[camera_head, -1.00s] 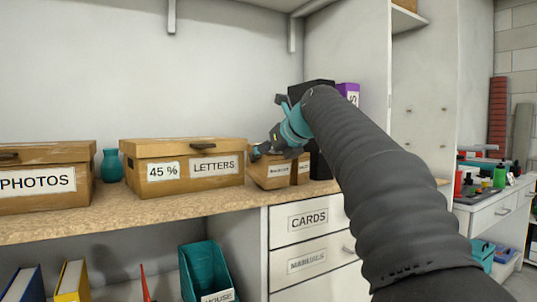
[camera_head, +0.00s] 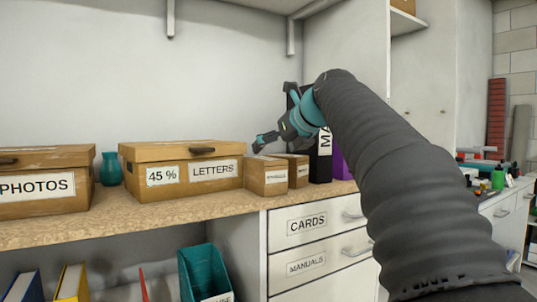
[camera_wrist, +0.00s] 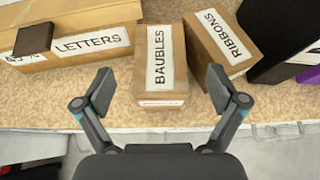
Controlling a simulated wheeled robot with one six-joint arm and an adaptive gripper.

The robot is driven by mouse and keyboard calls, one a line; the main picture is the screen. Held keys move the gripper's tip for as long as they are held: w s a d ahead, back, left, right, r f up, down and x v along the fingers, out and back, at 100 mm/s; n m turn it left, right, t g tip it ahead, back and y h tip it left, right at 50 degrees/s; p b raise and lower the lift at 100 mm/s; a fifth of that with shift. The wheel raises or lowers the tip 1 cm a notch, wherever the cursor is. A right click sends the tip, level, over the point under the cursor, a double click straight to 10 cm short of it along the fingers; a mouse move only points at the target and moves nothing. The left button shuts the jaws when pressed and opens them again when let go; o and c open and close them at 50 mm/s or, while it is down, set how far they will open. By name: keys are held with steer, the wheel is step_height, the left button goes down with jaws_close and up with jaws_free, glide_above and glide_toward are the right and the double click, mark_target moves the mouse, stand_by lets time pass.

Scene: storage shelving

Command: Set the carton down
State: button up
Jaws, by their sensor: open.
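The carton labelled BAUBLES (camera_wrist: 173,82) stands on the wooden countertop, and in the head view it (camera_head: 266,176) is just right of the LETTERS box. My gripper (camera_wrist: 160,86) is open, with one finger on each side of the BAUBLES carton's near end in the wrist view. In the head view my gripper (camera_head: 262,142) is above the carton and apart from it. A second small carton labelled RIBBONS (camera_wrist: 205,68) stands close on its right, angled away; it also shows in the head view (camera_head: 299,172).
The LETTERS box (camera_head: 185,151) stands left of the cartons, then a teal vase (camera_head: 111,168) and the PHOTOS box (camera_head: 40,205). Black and purple binders (camera_head: 321,162) stand to the right. The counter's front strip (camera_head: 130,219) is bare. Drawers (camera_head: 307,223) lie below.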

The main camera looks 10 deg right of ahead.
steer(key=v, duration=0.7)
steer(key=shift+s+p, duration=0.3)
steer(key=shift+p, duration=0.1)
steer(key=s+a+f+n+g+h, duration=0.1)
steer(key=s+f+n+g, duration=0.1)
steer(key=s+f+n, duration=0.7)
steer(key=s+a+f+n+g+h, duration=0.1)
steer(key=s+f+n, duration=0.8)
steer(key=f, duration=1)
steer(key=s+a+f+n+g+h, duration=0.1)
steer(key=s+a+f+n+g, duration=0.1)
steer(key=s+f+n, duration=0.7)
step_height(320, 180, down, 5)
steer(key=n+g, duration=0.1)
steer(key=n, duration=0.4)
steer(key=shift+s+f+h, duration=0.2)
steer(key=shift+s+h, duration=0.1)
steer(key=shift+h, duration=0.1)
